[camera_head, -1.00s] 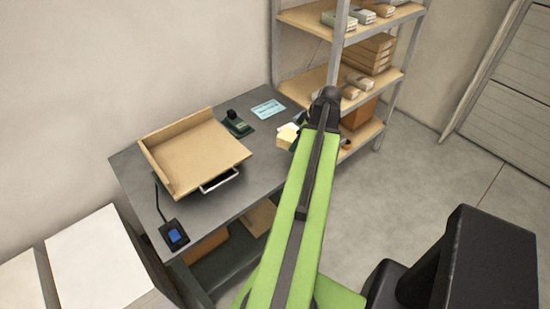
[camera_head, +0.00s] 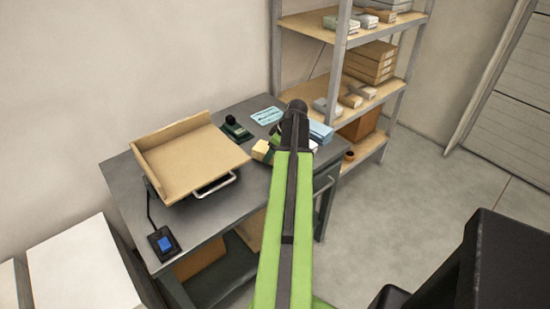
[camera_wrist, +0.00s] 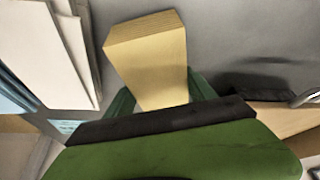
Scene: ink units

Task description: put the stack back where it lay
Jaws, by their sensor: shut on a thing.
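A pale yellow stack with a layered edge (camera_wrist: 150,62) is held between the green fingers of my gripper (camera_wrist: 160,96) in the wrist view. The grey desk top shows beyond it, and I cannot tell whether the stack touches the desk. In the head view, part of the yellow stack (camera_head: 262,150) shows just left of my green arm, over the right part of the grey desk (camera_head: 210,222). My arm hides most of the gripper there.
White stacks (camera_wrist: 50,50) lie left of the held stack in the wrist view. A light blue stack (camera_head: 320,131) is right of my arm. A tan tray (camera_head: 190,160), a dark green stamp-like object (camera_head: 235,129) and a blue sheet (camera_head: 267,116) are on the desk. Shelving (camera_head: 345,70) stands behind.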

